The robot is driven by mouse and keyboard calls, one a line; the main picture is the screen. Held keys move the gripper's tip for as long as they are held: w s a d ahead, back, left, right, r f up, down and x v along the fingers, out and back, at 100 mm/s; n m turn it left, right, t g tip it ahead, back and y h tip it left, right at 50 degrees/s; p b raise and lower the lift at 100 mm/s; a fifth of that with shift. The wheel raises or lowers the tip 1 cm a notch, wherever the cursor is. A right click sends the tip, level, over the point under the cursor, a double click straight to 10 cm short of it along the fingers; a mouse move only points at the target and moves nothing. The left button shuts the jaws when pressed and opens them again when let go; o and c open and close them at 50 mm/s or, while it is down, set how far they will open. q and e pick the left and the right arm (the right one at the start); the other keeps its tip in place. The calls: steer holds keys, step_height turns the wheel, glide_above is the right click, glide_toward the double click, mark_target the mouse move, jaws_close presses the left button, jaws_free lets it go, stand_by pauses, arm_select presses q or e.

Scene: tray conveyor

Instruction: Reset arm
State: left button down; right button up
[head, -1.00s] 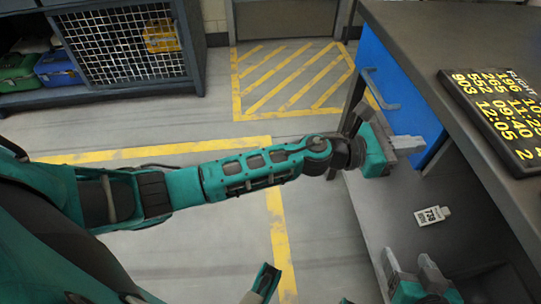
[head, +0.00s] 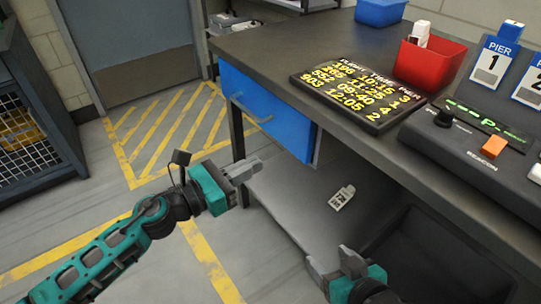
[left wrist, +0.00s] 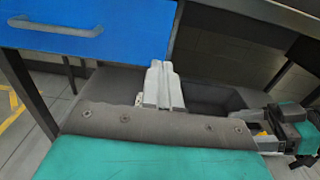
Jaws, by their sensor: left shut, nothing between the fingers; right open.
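My left gripper (head: 244,171) reaches in from the left in the head view. It is shut and empty, in front of the blue drawer and above the lower shelf. Its closed fingers also show in the left wrist view (left wrist: 161,85). My right gripper (head: 331,269) is at the bottom of the head view, open and empty over the lower shelf. My right arm also shows at the right edge of the left wrist view (left wrist: 292,125).
The blue drawer (head: 265,110) with its handle is under the dark worktop (head: 290,45). A white tag (head: 342,197) lies on the lower shelf (head: 290,205). The worktop holds a flight board (head: 357,88), a red bin (head: 430,65), a blue bin (head: 380,12) and a control console (head: 480,150).

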arm_select(q)
steer(key=s+a+f+m+y, duration=0.6)
steer(key=s+m, duration=0.2)
steer(key=m, duration=0.6)
steer(key=s+a+f+m+y, duration=0.6)
steer(key=s+m, duration=0.1)
steer(key=m, duration=0.6)
steer(key=s+a+r+y+p, duration=0.1)
steer(key=a+r+p, duration=0.2)
steer(key=r+p, duration=1)
steer(key=p, duration=0.7)
steer(key=shift+s+a+r+t, duration=0.15)
steer(key=shift+s+a+t, duration=0.15)
steer(key=shift+s+t, duration=0.1)
arm_select(e)
steer(key=s+d+r+h, duration=0.1)
steer(key=d+r, duration=0.3)
steer(key=r, duration=0.9)
steer(key=shift+s+d+r+h, duration=0.15)
steer(key=shift+s+h, duration=0.15)
steer(key=shift+s, duration=0.25)
